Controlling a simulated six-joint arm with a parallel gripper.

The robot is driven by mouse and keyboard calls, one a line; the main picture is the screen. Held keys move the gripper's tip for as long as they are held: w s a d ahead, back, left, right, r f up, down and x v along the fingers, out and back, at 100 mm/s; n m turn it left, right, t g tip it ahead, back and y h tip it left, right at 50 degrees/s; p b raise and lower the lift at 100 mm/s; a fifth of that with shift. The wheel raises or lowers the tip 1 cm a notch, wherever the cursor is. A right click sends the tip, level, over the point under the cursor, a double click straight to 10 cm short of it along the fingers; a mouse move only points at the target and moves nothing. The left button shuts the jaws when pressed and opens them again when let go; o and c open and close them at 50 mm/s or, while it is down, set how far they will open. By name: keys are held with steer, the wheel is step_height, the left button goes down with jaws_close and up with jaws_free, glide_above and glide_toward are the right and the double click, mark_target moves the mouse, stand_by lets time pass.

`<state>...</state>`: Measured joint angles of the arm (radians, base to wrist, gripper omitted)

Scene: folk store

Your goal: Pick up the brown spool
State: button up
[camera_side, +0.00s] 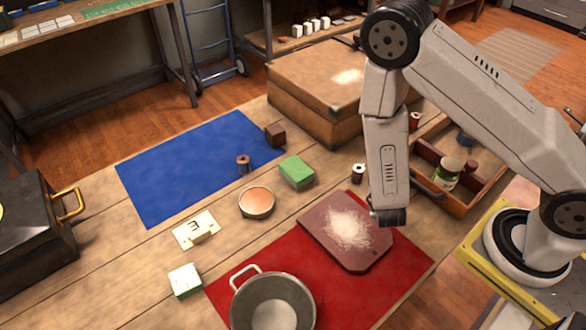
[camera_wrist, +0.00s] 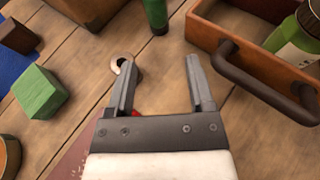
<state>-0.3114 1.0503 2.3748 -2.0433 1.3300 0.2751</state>
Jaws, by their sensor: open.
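A small brown spool (camera_side: 243,164) stands upright on the blue mat (camera_side: 180,180), near its right edge, in the side view. I cannot make it out in the wrist view. My gripper (camera_wrist: 160,62) is open and nothing is between its fingertips. It is over bare wood, well to the right of the brown spool; its fingers are not clearly visible in the side view. A pale-rimmed dark spool (camera_side: 358,172) stands left of my arm. In the wrist view a pale-rimmed spool (camera_wrist: 120,64) is partly hidden by the left finger.
A green block (camera_side: 297,172), brown cube (camera_side: 275,134) and round tin (camera_side: 256,203) stand near the brown spool. A large box (camera_side: 315,85) is behind. An open wooden tray (camera_side: 466,202) with a jar is right. A cutting board (camera_side: 318,240) and pot (camera_side: 272,305) are in front.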

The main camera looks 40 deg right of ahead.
mark_target(360, 173)
steer(key=a+f+n+t+y, duration=0.1)
steer(key=a+f+n+y, duration=0.1)
steer(key=a+f+n+t+y, duration=0.1)
steer(key=a, duration=0.1)
steer(key=shift+w+f+t, duration=0.25)
steer(key=shift+w+t, duration=0.05)
steer(key=shift+x, duration=1.35)
steer(key=shift+d, duration=0.1)
steer(key=shift+x, duration=2.55)
jaws_close()
steer(key=shift+r, duration=0.2)
step_height(360, 173, up, 10)
steer(key=shift+f, duration=0.2)
